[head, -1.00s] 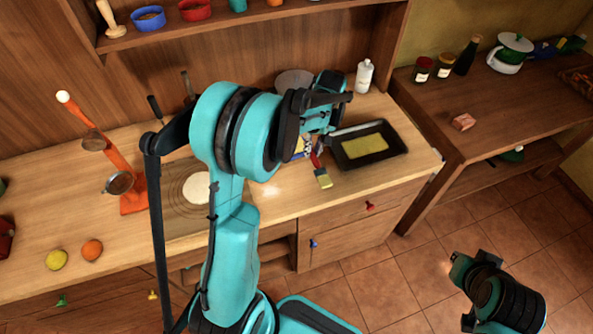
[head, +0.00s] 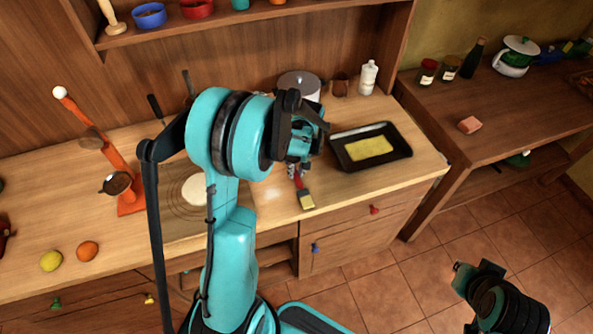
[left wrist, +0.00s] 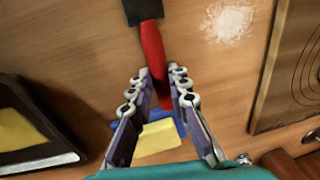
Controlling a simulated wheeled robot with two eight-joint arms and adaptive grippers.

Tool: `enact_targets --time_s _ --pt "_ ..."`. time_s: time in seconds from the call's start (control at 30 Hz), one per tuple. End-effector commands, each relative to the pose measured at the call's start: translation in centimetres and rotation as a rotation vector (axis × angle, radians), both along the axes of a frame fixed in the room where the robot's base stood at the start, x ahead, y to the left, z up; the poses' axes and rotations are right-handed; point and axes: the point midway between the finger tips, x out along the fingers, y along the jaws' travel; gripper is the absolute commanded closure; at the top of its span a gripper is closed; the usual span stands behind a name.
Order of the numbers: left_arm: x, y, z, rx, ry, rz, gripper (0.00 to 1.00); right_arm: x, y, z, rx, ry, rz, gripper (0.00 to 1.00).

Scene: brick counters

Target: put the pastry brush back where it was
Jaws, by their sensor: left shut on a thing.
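The pastry brush (head: 306,200) has a red handle, a dark collar and pale yellow bristles. In the head view it hangs out from my left gripper (head: 298,171), bristles toward the counter's front edge. In the left wrist view the red handle (left wrist: 152,55) runs between the fingers of my left gripper (left wrist: 160,85), which is shut on it; the bristles are out of that view. Whether the brush touches the counter is unclear. My right gripper (head: 461,271) is low over the floor at the right, its fingers too unclear to judge.
A dark baking tray (head: 401,151) with a yellow sheet lies right of the brush. A blue and yellow object (left wrist: 160,137) lies below my left fingers. A round-marked board (head: 172,206) carries pale dough. A steel pot (head: 300,86) and white bottle (head: 368,78) stand behind.

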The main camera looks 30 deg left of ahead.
Motion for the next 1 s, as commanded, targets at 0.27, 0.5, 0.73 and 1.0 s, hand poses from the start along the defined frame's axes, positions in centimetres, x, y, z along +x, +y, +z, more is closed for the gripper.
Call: enact_targets --time_s 0.27,0.5,0.73,1.0 --pt "0.0 0.0 0.0 0.0 0.0 0.0 0.63 0.0 0.0 -0.1 0.0 0.0 0.0 1.0" --pt "0.0 -0.1 0.8 0.0 0.0 0.0 0.63 0.0 0.0 0.3 0.0 0.0 0.0 1.0" --pt "0.3 -0.6 5.3 0.0 0.0 -0.001 0.63 0.0 0.0 1.7 0.0 0.0 0.0 1.0" --pt "0.6 -1.2 10.5 0.0 0.0 0.0 0.63 0.0 0.0 3.0 0.0 0.0 0.0 1.0"
